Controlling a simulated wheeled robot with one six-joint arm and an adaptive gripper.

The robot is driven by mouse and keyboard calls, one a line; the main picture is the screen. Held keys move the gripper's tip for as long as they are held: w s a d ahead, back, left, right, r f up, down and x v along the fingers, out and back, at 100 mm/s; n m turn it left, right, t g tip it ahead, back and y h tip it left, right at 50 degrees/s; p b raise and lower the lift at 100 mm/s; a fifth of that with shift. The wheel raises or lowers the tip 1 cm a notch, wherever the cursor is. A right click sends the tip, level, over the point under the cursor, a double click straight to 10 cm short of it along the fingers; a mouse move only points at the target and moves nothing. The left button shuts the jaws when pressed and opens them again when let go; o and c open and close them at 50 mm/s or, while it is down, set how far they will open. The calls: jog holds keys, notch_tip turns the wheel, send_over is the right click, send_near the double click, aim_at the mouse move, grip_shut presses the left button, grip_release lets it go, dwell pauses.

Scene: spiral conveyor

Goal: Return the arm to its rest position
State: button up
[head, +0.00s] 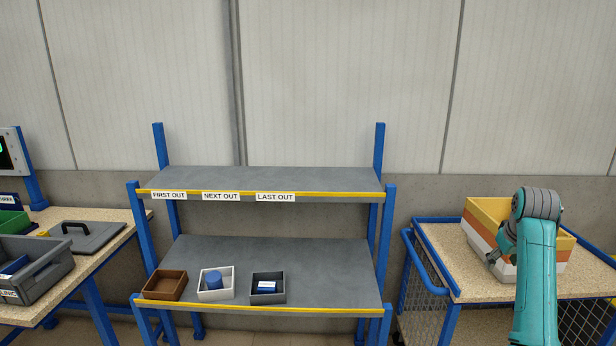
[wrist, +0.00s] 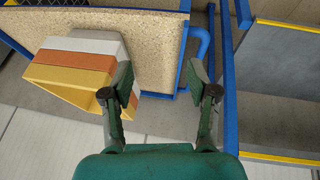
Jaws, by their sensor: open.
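My teal arm rises at the right of the head view, bent at its top joint in front of a blue-framed cart. My gripper (wrist: 160,88) shows in the wrist view with its two fingers spread apart and nothing between them. In the head view only a small dark part of it shows beside the arm. A stack of boxes in yellow, orange and white layers (head: 482,232) stands on the cart behind the arm. The stack also shows left of the fingers in the wrist view (wrist: 78,64). I cannot tell the gap between gripper and stack.
A two-level shelf (head: 290,262) stands in the middle. A brown bin (head: 164,285), a white bin (head: 216,284) with a blue round item and a dark bin (head: 267,289) sit on its lower level. Its top is bare. A workbench (head: 112,242) is at left. The cart (head: 440,250) is at right.

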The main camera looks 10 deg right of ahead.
jog(key=s+a+f+t, duration=0.1)
jog(key=a+f, duration=0.5)
jog(key=f, duration=0.5)
jog(key=s+a+f+t, duration=0.1)
jog(key=a+f, duration=0.6)
jog(key=f, duration=0.4)
jog(key=s+a+f+n+t, duration=0.1)
jog(key=s+a+f+t, duration=0.2)
jog(key=s+a+f, duration=1.05)
jog(key=s+a+r+t+y, duration=0.1)
jog(key=s+a, duration=0.5)
jog(key=s, duration=0.3)
jog(key=s+a+r+t, duration=0.2)
jog(key=s+a, duration=0.5)
jog(key=s, duration=0.2)
jog(key=s+a+r+t+y, duration=0.1)
jog(key=s+a+r, duration=0.1)
jog(key=s+r, duration=0.5)
jog(key=s+a+r+n+t+y, duration=0.1)
jog(key=s+a+r, duration=0.2)
jog(key=s+r, duration=0.5)
jog(key=shift+s+r+t, duration=0.3)
jog(key=shift+s, duration=0.9)
